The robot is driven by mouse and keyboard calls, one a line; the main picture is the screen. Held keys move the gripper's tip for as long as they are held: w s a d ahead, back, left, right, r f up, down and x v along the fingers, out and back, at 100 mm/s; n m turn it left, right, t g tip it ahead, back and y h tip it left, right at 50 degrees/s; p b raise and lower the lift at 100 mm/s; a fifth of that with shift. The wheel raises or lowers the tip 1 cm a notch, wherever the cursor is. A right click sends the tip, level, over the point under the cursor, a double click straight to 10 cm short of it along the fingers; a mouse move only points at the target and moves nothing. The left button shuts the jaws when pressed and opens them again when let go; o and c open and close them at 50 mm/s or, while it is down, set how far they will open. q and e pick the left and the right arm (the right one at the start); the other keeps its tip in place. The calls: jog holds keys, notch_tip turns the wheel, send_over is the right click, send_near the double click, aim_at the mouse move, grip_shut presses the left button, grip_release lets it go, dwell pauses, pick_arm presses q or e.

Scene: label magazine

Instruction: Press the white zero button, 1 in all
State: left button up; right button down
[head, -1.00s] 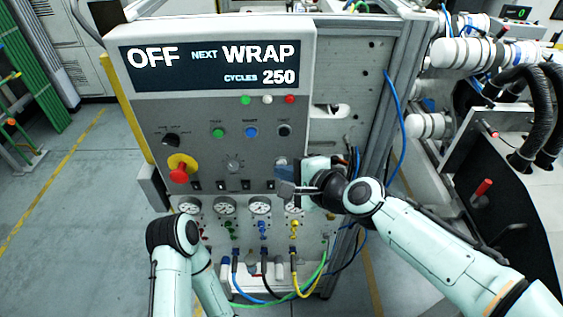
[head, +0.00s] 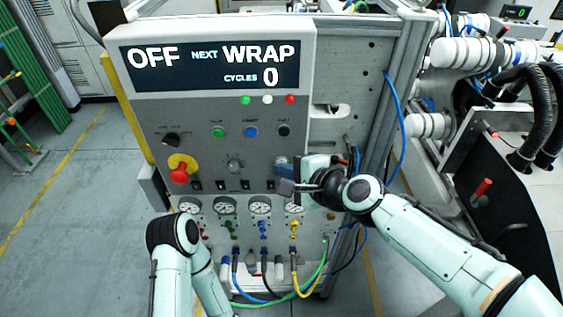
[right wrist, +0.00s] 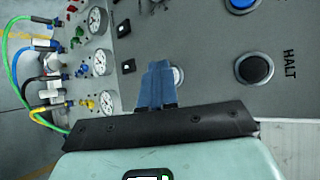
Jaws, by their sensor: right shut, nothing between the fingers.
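The upright grey panel (head: 210,112) faces me. Its dark display (head: 209,66) reads OFF, NEXT WRAP and CYCLES 0. My right gripper (head: 281,168) is shut and empty, with its fingers at the right middle of the panel. In the right wrist view the blue fingertips (right wrist: 158,68) partly cover a pale round button (right wrist: 179,76), which looks like the white zero button. In the head view the gripper hides that button. I cannot tell whether the fingertips touch it. My left gripper is not in view; only a part of that arm shows low on the left.
A green button (head: 218,132), a blue button (head: 251,132) and the black HALT button (right wrist: 254,69) sit above. A red emergency stop (head: 180,173) is at left. Gauges (head: 260,206) and hoses (head: 308,283) are below. A blue cable (head: 394,140) hangs at right.

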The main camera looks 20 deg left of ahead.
jog(key=shift+s+d, duration=0.2)
jog(key=shift+s, duration=0.45)
jog(key=shift+s+d, duration=0.25)
jog(key=shift+s, duration=0.55)
jog(key=shift+s+d, duration=0.2)
jog(key=shift+s, duration=0.6)
jog(key=shift+s+d, duration=0.25)
jog(key=shift+s, duration=0.55)
jog(key=w+d+f+n+g+h, duration=0.15)
jog(key=d+f, duration=0.25)
jog(key=f, duration=0.7)
jog(key=d+f+h, duration=0.3)
jog(key=d+f, duration=0.2)
jog(key=f, duration=0.7)
jog(key=d+f+n+g+h, duration=0.15)
jog(key=d+f, duration=0.25)
jog(key=f, duration=0.7)
jog(key=s+d+f+n+g, duration=0.1)
jog(key=s+d+f, duration=0.3)
jog(key=s+f, duration=0.6)
jog(key=s+d+f+n+g+h, duration=0.1)
jog(key=s+d+f+n+g, duration=0.1)
jog(key=s+f, duration=0.8)
jog(key=shift+s+d+g, duration=0.9)
jog(key=shift+s+d, duration=0.1)
jog(key=shift+d, duration=0.2)
jog(key=shift+f, duration=0.1)
